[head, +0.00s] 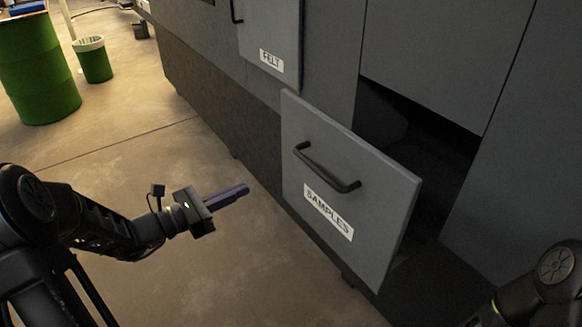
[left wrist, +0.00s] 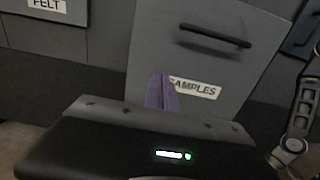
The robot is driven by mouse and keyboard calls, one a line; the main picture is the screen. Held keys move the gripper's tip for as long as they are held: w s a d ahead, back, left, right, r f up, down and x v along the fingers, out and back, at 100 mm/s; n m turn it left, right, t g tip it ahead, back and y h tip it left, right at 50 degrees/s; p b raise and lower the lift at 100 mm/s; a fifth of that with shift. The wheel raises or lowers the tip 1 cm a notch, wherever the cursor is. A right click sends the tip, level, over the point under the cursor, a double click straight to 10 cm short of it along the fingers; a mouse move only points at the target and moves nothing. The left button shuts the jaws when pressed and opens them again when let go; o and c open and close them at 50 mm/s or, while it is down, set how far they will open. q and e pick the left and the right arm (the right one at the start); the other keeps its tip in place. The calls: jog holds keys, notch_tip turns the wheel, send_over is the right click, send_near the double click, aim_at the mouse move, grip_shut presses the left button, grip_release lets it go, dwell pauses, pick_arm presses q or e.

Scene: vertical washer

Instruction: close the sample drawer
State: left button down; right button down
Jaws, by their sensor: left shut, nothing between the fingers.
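The sample drawer (head: 350,240) is pulled out of the grey cabinet, with a dark gap behind its front panel. Its front has a black bar handle (head: 327,170) and a white label reading SAMPLES. In the left wrist view the drawer front (left wrist: 160,45) is straight ahead, with the handle (left wrist: 215,36) above and right of the fingers. My left gripper (head: 243,190) is shut and empty, left of the drawer front and apart from it in the head view. The same fingers (left wrist: 162,92) overlap the label's left edge in the left wrist view. My right gripper is out of view.
A panel labelled FELT (head: 270,45) with its own handle is left of and above the sample drawer. A green barrel (head: 38,70) and a green bin (head: 94,62) stand far left. The concrete floor before the drawer is clear.

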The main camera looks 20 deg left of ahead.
aim_at(299, 165)
pick_arm(q)
jog(key=shift+w+d, duration=0.1)
jog(key=x, duration=1.3)
jog(key=shift+w+d+f, duration=0.1)
jog(key=shift+w+d, duration=0.15)
jog(key=shift+w, duration=0.05)
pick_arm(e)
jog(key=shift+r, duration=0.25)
